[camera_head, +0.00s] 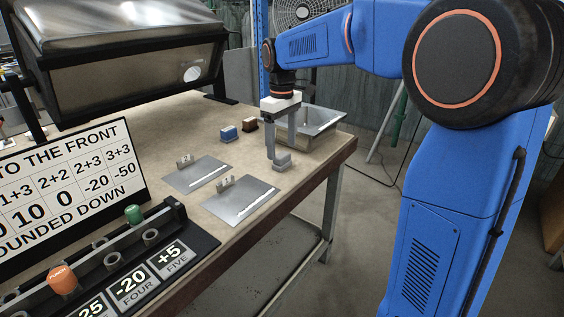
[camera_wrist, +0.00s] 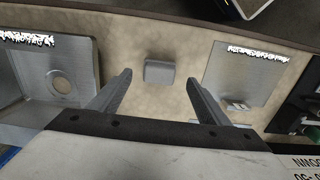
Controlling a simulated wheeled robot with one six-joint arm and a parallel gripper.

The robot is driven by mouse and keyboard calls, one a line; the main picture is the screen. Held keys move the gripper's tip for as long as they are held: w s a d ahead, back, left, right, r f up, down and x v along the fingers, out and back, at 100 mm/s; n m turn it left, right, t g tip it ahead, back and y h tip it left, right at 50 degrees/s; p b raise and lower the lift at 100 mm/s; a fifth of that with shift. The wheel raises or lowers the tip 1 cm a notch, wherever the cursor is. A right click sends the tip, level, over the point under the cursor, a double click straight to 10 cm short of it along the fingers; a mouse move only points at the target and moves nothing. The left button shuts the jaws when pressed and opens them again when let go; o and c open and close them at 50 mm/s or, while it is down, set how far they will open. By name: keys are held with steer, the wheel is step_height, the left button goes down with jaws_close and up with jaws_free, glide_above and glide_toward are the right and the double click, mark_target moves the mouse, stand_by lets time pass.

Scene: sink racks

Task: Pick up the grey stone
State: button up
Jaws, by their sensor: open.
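The grey stone (camera_head: 283,161) is a small grey block standing on the tan tabletop near its right edge. In the wrist view, the grey stone (camera_wrist: 159,72) lies centred beyond the fingers, on bare table. My gripper (camera_head: 281,150) points down above and around the stone's place in the head view, with its fingers spread. In the wrist view, my gripper (camera_wrist: 159,79) shows a wide gap between its fingers, with nothing held. The stone appears between the fingertip lines but slightly ahead of them. I cannot tell how high the fingertips are above the table.
A metal basin (camera_head: 331,119) sits behind the gripper; its drain shows at left in the wrist view (camera_wrist: 62,83). Two metal plates (camera_head: 243,208) (camera_head: 186,181) with small numbered tags lie nearby. Blue (camera_head: 229,134) and reddish-brown (camera_head: 249,125) blocks stand behind. A lettered board (camera_head: 60,185) stands left.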

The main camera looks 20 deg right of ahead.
mark_target(282, 154)
steer(key=shift+f, duration=2.4)
steer(key=shift+c, duration=0.3)
steer(key=c, duration=1.2)
steer(key=shift+r, duration=0.15)
step_height(282, 154, up, 10)
steer(key=shift+f, duration=0.1)
steer(key=shift+o, duration=1.1)
